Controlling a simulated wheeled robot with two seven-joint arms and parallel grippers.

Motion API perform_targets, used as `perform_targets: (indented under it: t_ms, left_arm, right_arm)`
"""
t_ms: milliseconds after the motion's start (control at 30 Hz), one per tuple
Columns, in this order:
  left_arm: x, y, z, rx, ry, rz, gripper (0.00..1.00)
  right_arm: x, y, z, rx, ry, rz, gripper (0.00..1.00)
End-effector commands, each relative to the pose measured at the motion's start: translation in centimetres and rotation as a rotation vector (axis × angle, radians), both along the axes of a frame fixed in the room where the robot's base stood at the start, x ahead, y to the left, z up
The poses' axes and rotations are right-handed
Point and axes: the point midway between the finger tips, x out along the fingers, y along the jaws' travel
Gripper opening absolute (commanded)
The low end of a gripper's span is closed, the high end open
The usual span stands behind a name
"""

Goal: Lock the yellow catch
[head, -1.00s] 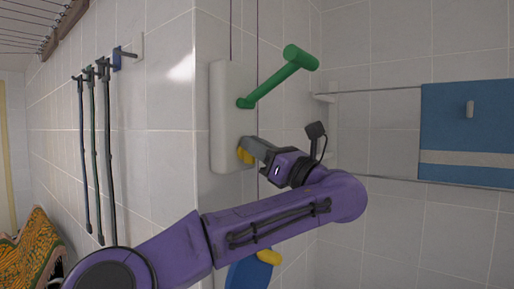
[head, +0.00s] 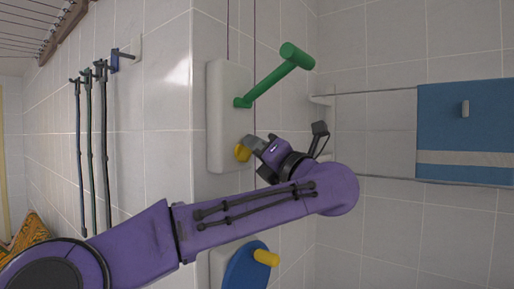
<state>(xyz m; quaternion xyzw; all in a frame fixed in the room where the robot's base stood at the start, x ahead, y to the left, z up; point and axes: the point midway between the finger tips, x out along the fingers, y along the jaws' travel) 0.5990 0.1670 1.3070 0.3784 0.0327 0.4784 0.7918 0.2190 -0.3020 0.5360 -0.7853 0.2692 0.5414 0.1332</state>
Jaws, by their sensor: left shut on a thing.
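The yellow catch (head: 242,153) is a small rounded knob on the lower part of a white plate (head: 226,142) fixed to the tiled wall. A green lever handle (head: 272,82) sticks out of the same plate above it. My left gripper (head: 248,149) is at the catch from the right and is shut on it. The grey fingers hide part of the catch, so its exact angle is hard to tell. My right gripper is not in view.
A blue rounded piece with a yellow peg (head: 265,257) is below my left arm. A blue towel (head: 465,130) hangs on a rail at the right. Several dark straps (head: 104,150) hang from the left wall.

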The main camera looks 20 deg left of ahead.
Motion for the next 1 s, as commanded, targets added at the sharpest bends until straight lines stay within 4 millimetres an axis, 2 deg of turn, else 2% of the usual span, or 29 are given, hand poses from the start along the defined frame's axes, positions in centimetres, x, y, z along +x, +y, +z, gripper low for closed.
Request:
perform_targets:
  t_ms: [33, 267, 600, 1000]
  left_arm:
    - [0.2, 0.0, -0.8, 0.0, 0.055, 0.002, 0.0]
    - [0.4, -0.1, -0.9, 0.076, 0.262, 0.004, 0.0]
    - [0.5, -0.1, -1.0, 0.182, 0.556, 0.006, 0.0]
    - [0.5, -0.1, -1.4, 0.267, 0.793, 0.008, 0.0]
  right_arm:
    - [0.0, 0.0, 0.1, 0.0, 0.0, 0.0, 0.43]
    - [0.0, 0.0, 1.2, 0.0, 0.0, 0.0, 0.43]
    - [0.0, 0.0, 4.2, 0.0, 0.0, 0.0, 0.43]
    - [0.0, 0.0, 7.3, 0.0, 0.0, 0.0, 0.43]
